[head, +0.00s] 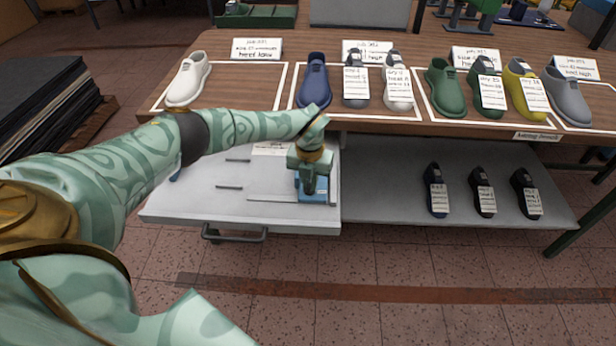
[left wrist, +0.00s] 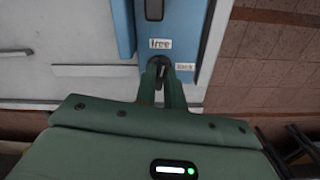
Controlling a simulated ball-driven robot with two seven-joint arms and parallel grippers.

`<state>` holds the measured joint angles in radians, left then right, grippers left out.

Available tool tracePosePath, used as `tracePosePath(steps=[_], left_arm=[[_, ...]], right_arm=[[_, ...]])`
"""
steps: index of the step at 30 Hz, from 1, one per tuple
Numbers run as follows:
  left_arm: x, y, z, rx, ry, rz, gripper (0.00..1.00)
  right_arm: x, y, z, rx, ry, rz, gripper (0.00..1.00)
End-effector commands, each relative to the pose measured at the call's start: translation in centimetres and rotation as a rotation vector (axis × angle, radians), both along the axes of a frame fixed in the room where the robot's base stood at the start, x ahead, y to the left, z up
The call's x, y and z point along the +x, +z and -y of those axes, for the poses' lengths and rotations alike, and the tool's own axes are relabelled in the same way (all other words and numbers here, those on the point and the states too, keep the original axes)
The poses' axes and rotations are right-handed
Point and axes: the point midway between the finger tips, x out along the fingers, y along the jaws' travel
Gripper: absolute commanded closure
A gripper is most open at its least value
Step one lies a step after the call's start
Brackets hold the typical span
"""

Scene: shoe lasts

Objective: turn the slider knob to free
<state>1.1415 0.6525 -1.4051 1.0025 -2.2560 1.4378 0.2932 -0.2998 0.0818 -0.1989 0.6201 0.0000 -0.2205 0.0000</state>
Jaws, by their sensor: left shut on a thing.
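The blue slider plate (left wrist: 183,22) lies on a white surface, and a "free" label (left wrist: 160,43) sits on it ahead of the fingers. A smaller label (left wrist: 186,66), too blurred to read surely, is to the right. The dark slider knob (left wrist: 159,70) shows between the green fingers of my left gripper (left wrist: 162,76), which is shut on it. Which label the knob points to I cannot tell. In the head view my left gripper (head: 308,188) reaches down over the blue plate (head: 318,193) and hides the knob. My right gripper is out of view.
The white panel (head: 190,200) has slots and a front handle (head: 234,236). A wooden table (head: 225,80) behind carries several shoe lasts and label cards. Dark lasts (head: 482,190) stand on the grey shelf (head: 390,190) at right. Dark stacked sheets (head: 45,105) are at far left.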

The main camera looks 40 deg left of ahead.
Motion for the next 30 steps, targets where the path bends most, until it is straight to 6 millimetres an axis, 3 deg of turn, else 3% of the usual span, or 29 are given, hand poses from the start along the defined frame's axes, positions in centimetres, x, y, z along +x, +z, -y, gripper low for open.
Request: tracePosePath(steps=[12, 29, 30], left_arm=[[0.0, 0.1, 0.0, -0.001, 0.196, 0.001, 1.0], [0.1, 0.0, 0.0, 0.0, 0.226, 0.001, 1.0], [0.1, 0.0, 0.0, 0.0, 0.226, 0.001, 0.84]], right_arm=[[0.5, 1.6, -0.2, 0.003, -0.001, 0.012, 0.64], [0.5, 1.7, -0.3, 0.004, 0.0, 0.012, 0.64], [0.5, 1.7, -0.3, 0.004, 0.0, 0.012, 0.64]])
